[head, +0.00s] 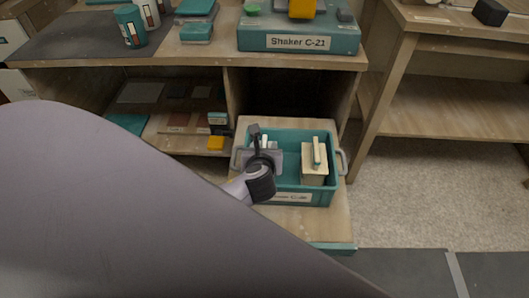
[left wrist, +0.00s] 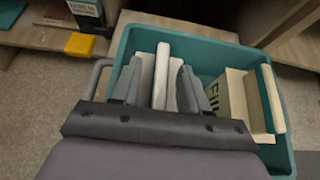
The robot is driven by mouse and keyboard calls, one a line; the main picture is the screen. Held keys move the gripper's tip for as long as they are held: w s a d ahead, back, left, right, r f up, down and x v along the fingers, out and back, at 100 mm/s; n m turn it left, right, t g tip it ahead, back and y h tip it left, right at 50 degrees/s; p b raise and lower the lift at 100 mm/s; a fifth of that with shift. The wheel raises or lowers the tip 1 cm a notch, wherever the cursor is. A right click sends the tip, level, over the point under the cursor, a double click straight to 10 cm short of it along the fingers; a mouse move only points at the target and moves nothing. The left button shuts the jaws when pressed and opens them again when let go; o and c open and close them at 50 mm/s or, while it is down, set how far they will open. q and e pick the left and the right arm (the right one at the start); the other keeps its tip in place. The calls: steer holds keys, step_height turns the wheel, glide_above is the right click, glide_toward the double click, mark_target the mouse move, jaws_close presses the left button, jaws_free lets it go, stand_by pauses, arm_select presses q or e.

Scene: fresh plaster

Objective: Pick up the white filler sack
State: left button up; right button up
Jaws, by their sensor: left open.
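The white filler sack (left wrist: 161,75), pale with an upright white top bar, stands in the teal crate (left wrist: 225,52). It also shows in the head view (head: 264,142), partly hidden by my gripper. My left gripper (left wrist: 156,85) is open, with one finger on each side of the sack's white top bar; I cannot tell whether they touch it. In the head view the left gripper (head: 260,162) reaches into the crate's left half from the near side. My right gripper is not in view.
A cream sack (left wrist: 244,100) with "FIL" lettering and a cream top bar stands in the crate's right half. The crate sits on a pulled-out wooden board (head: 300,222) below a workbench (head: 200,58). A yellow block (left wrist: 79,44) lies on the shelf to the left.

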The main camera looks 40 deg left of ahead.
arm_select(q)
steer(key=shift+w+a+f, duration=0.2)
steer(key=shift+w, duration=0.15)
steer(key=shift+c, duration=0.3)
jaws_close()
stand_by(0.9)
steer(key=shift+r, duration=0.1)
